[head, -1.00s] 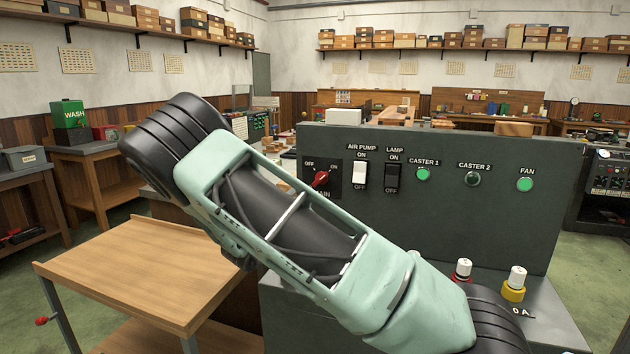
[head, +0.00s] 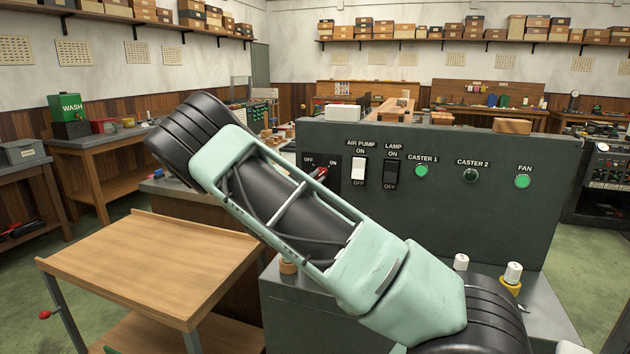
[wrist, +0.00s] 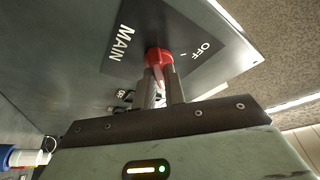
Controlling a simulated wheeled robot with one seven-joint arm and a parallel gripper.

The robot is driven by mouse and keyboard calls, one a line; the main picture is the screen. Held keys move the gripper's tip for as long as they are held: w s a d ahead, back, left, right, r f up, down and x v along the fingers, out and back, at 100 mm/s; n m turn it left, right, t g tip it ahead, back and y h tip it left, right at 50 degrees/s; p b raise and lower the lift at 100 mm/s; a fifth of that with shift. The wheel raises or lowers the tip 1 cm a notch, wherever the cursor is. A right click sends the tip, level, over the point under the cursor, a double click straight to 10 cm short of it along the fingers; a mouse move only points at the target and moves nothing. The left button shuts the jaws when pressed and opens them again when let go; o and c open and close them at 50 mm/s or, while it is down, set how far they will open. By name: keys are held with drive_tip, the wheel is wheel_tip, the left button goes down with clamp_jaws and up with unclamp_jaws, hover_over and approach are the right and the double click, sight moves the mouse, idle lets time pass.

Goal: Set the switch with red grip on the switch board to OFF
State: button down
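The red grip (head: 320,172) of the MAIN switch shows in the head view at the left end of the switch board (head: 450,225), between the OFF and ON labels. My arm partly covers this switch and hides my gripper there. In the wrist view the red grip (wrist: 158,56) is right at the fingertips of my gripper (wrist: 160,74). The two fingers stand a little apart, one on each side of the grip's near end. Whether they press on it is not clear. The OFF label lies to the right of the grip and MAIN to the left.
The AIR PUMP switch (head: 359,170) and LAMP switch (head: 390,173) sit right of the MAIN switch. A wooden table (head: 150,265) stands front left.

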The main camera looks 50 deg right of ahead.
drive_tip(key=shift+f+n, duration=0.1)
drive_tip(key=shift+n, duration=0.2)
drive_tip(key=n+t+b, duration=0.1)
drive_tip(key=n, duration=0.1)
drive_tip(key=n+t+b, duration=0.1)
drive_tip(key=n, duration=0.1)
drive_tip(key=shift+s+f+n+t, duration=0.1)
drive_tip(key=shift+s+n+t, duration=0.05)
drive_tip(key=shift+n+t, duration=0.25)
drive_tip(key=n+t, duration=0.2)
drive_tip(key=n, duration=0.2)
drive_tip(key=n+t, duration=0.2)
drive_tip(key=n, duration=0.3)
drive_tip(key=shift+s+d+y, duration=0.1)
drive_tip(key=shift+y, duration=0.2)
drive_tip(key=n+t+y, duration=0.1)
drive_tip(key=n, duration=0.1)
drive_tip(key=n+t, duration=0.1)
drive_tip(key=n, duration=0.2)
drive_tip(key=shift+s+n+t+y, duration=0.1)
drive_tip(key=shift+n+t+y, duration=0.2)
drive_tip(key=shift+y, duration=0.1)
drive_tip(key=shift+n+t+y+p, duration=0.45)
drive_tip(key=shift+n+y+p, duration=0.1)
drive_tip(key=shift+n, duration=0.75)
drive_tip(key=shift+n+t+y+p, duration=0.45)
drive_tip(key=shift+n+y, duration=0.1)
drive_tip(key=shift+n, duration=0.75)
